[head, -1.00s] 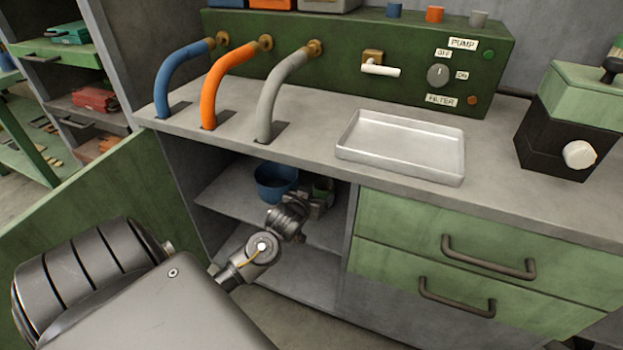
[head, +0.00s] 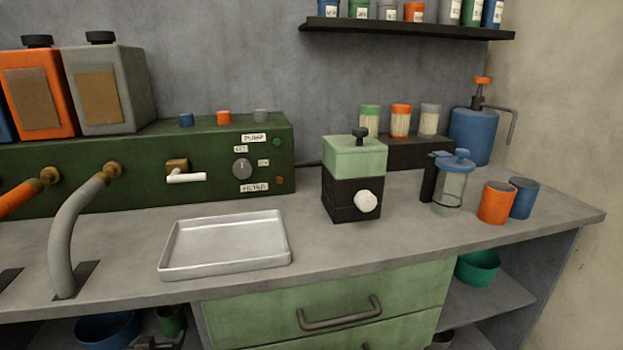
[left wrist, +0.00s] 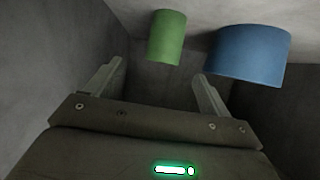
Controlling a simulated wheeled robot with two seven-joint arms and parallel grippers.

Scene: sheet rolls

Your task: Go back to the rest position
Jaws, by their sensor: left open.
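My left gripper (head: 157,343) shows only in part at the bottom edge of the head view, inside the open shelf space under the counter. In the left wrist view its two fingers (left wrist: 157,88) stand wide apart with nothing between them. A green cup (left wrist: 166,38) and a blue bowl (left wrist: 247,53) are beyond the fingertips there, apart from them. In the head view the blue bowl (head: 106,330) and the green cup (head: 171,320) are cut off below the counter edge. My right gripper is not in view.
Grey shelf walls (left wrist: 70,50) close in around the gripper. Above is the counter (head: 330,240) with a metal tray (head: 226,243), a grey hose (head: 68,235) and a green and black device (head: 352,180). Green drawers (head: 345,308) are right of the shelf space.

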